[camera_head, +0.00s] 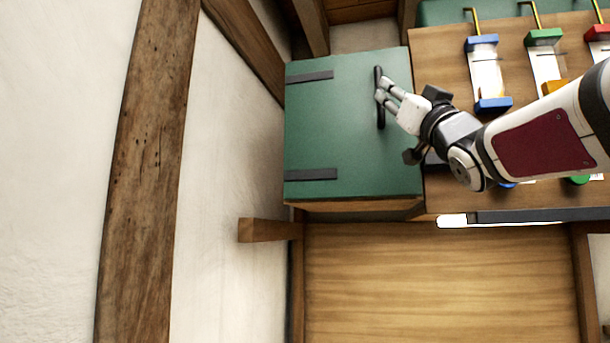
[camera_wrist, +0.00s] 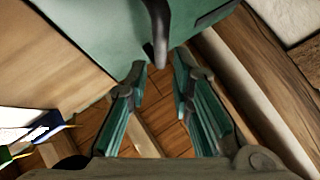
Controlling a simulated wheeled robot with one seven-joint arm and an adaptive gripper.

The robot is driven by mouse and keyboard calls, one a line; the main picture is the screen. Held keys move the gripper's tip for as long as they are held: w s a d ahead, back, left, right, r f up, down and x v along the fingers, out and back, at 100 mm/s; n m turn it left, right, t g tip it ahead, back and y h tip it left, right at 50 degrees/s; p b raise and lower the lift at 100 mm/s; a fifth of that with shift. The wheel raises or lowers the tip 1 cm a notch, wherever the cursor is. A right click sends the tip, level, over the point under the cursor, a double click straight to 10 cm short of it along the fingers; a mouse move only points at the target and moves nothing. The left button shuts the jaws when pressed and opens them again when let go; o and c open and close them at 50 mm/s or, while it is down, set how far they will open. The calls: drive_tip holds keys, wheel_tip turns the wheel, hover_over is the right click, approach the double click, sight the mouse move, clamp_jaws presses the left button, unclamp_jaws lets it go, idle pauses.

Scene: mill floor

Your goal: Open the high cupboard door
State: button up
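The high cupboard door (camera_head: 335,135) is a green panel with two dark hinge straps on its left side, and it looks closed. A dark upright bar handle (camera_head: 380,112) is near its right edge. My gripper (camera_head: 384,88) is at the upper part of the handle, reaching in from the right. In the wrist view, the green door (camera_wrist: 95,30) fills the top and the handle (camera_wrist: 159,30) comes down between the tips of my open gripper (camera_wrist: 161,72). Gaps show on both sides of the handle, and I cannot tell whether a finger touches it.
A wooden board (camera_head: 445,65) with blue, green and red holders is right of the cupboard, behind my arm. A timber post (camera_head: 150,150) and pale wall are on the left. A short wooden beam (camera_head: 268,230) juts below the cupboard. A lit lamp bar (camera_head: 453,221) is at lower right.

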drive_tip(key=shift+p+x, duration=0.75)
drive_tip(key=shift+x, duration=2.65)
drive_tip(key=shift+c, duration=0.2)
clamp_jaws()
